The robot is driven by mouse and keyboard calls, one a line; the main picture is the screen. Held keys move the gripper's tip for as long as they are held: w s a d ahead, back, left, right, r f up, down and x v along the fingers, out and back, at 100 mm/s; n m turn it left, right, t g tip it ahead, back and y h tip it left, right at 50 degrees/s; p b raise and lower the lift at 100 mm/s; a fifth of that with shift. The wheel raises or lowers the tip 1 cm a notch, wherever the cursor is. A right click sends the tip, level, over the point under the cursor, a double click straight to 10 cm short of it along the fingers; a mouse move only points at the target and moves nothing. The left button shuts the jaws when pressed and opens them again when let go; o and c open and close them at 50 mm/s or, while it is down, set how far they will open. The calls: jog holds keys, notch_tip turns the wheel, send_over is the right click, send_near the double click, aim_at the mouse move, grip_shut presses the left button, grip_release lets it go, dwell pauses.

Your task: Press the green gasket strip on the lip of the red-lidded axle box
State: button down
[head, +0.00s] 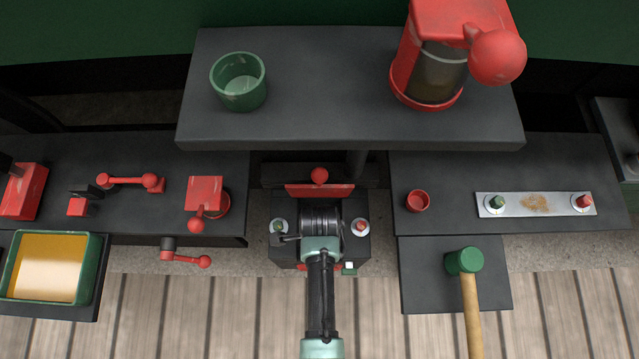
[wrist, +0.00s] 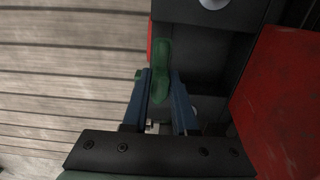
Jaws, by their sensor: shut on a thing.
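The green gasket strip (wrist: 160,68) is held between the blue fingers of my gripper (wrist: 160,78) in the wrist view, its far end reaching past the fingertips. My gripper is shut on it. The dark axle box (head: 286,250) stands at the centre of the head view with its red lid (head: 330,190) at the back, which looks raised. In the wrist view the box (wrist: 205,45) is beside and beyond the strip, with a red panel (wrist: 285,100) at right. My arm covers the box middle in the head view. I cannot tell whether the strip touches the lip.
A raised dark shelf (head: 300,100) behind holds a green cup (head: 239,82) and a red-lidded container (head: 428,75). Side benches carry red fittings and a metal plate (head: 536,204). A green-headed mallet (head: 465,262) lies at right; a green-rimmed tray (head: 90,270) is at left.

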jog(key=shift+r, duration=0.1)
jog(key=shift+f+b, duration=2.85)
jog(key=shift+f, duration=1.35)
jog(key=shift+f, duration=0.2)
jog(key=c, duration=0.6)
grip_release()
notch_tip(320, 180, up, 13)
jog(key=p, duration=0.3)
jog(key=shift+p, duration=0.4)
